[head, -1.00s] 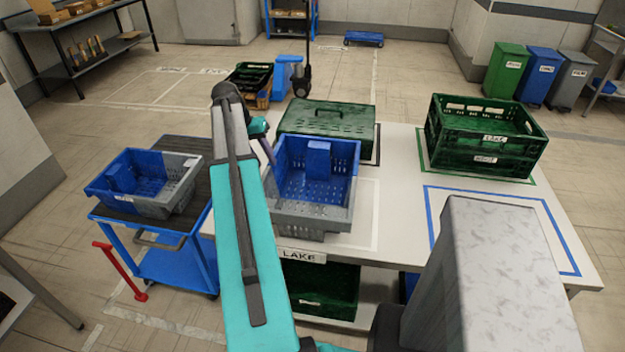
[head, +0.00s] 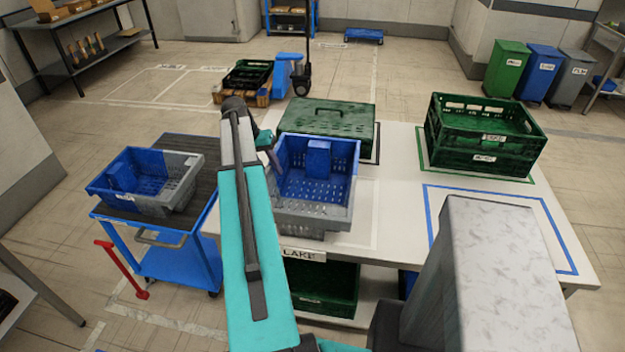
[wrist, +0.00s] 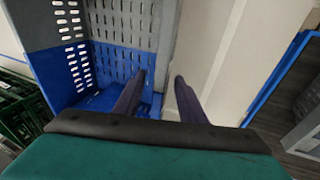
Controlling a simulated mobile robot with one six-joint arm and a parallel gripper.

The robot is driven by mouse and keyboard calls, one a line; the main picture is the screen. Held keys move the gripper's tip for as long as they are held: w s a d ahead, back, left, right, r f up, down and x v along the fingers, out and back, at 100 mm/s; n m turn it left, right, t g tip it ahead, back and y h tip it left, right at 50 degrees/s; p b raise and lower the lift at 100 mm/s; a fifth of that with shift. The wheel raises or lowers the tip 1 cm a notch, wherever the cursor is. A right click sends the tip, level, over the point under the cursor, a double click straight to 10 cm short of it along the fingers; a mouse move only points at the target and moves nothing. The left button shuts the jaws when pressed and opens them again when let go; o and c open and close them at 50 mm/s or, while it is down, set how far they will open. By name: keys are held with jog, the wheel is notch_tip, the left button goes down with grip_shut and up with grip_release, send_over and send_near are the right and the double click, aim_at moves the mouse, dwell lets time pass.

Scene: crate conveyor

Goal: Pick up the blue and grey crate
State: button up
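A blue and grey crate (head: 318,214) stands on the white table, blue at the back and grey at the front, with a blue block (head: 318,158) inside. It also fills the upper left of the wrist view (wrist: 125,35). My gripper (wrist: 162,88) is open at the crate's side wall, the left one in the head view. In the wrist view one finger is over the crate's inside and the other over its outer side. Whether they touch the wall I cannot tell. A second blue and grey crate (head: 170,204) stands on the blue cart.
The blue cart (head: 180,262) stands left of the white table (head: 395,215). A closed green crate (head: 330,118) is behind the table crate, an open green crate (head: 482,160) at the right. A blue-outlined area (head: 500,215) on the table is bare apart from my body in front.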

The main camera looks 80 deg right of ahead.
aim_at(275, 178)
jog(key=shift+p+x, duration=1)
jog(key=shift+x, duration=1.45)
jog(key=shift+w, duration=0.15)
